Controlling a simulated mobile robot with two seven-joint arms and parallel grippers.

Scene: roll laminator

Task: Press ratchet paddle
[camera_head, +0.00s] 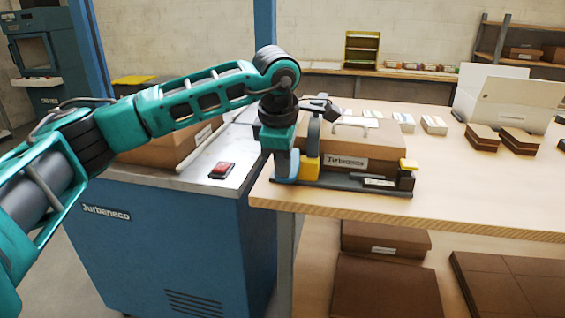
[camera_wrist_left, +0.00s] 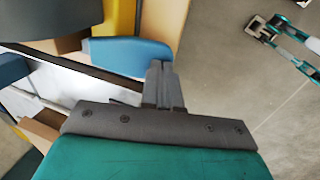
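A ratchet device on a dark base rail (camera_head: 340,183) lies along the near left edge of the wooden table. Its blue paddle (camera_head: 284,163) stands at the left end beside a yellow block (camera_head: 308,168). The paddle also shows in the left wrist view (camera_wrist_left: 128,52). My left gripper (camera_wrist_left: 162,72) points down over that end. Its fingers are together, with nothing seen between them, and their tips are at the paddle's end; I cannot tell whether they touch. In the head view the gripper body hides its fingers. A teal arm with a small grey gripper (camera_wrist_left: 260,28), apparently my right, shows far off in the wrist view.
A brown box with a white handle and label (camera_head: 345,155) stands just behind the rail. A blue cabinet (camera_head: 160,250) with a red switch (camera_head: 222,170) is left of the wooden table (camera_head: 450,200). Brown stacks (camera_head: 482,137) and white panels (camera_head: 510,97) stand at right.

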